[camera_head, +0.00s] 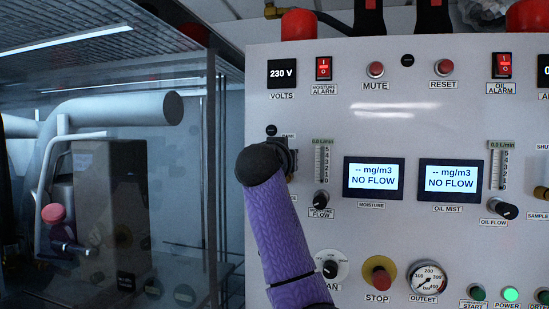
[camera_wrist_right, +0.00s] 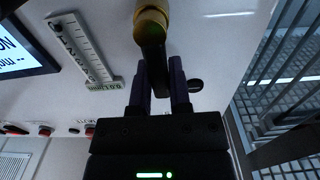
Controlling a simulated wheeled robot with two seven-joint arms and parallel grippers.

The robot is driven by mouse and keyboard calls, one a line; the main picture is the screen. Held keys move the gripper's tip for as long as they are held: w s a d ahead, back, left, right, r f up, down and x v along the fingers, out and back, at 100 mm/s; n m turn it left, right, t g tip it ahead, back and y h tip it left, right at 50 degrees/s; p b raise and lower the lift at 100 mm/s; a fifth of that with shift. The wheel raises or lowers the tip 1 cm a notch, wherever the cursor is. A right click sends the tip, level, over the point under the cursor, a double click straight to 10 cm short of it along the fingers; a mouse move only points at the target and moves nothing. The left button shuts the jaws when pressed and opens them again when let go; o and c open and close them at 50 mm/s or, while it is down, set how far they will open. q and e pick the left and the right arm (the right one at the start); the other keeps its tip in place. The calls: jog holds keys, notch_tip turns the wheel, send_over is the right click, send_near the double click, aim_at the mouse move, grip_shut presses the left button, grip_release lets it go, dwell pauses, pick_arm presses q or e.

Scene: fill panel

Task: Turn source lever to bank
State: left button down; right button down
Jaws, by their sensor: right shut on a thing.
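The source lever (camera_wrist_right: 153,50) shows in the right wrist view as a dark handle on a round brass fitting (camera_wrist_right: 152,20) on the panel. My right gripper (camera_wrist_right: 163,76) has its two dark fingers on either side of the handle and is shut on it. In the head view, my purple right arm comes up from below and hides the lever and most of the gripper. A small label (camera_head: 288,135) just above ends in letters like "ANK"; its start is covered. The lever's exact angle cannot be told from the head view. My left gripper is not in view.
The white panel (camera_head: 340,100) carries a moisture flow meter (camera_head: 322,162) and knob (camera_head: 321,199) just right of my arm. Two screens (camera_head: 374,178) read NO FLOW. A red stop button (camera_head: 380,277) sits lower. A glass enclosure (camera_head: 212,150) stands at left.

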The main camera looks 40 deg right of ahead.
jog(key=shift+f, duration=0.15)
dwell(0.3)
jog(key=c, duration=0.6)
grip_release()
jog(key=shift+w+a, duration=0.1)
jog(key=shift+o, duration=0.2)
jog(key=b+v, duration=0.4)
jog(key=v, duration=0.6)
jog(key=shift+b, duration=0.35)
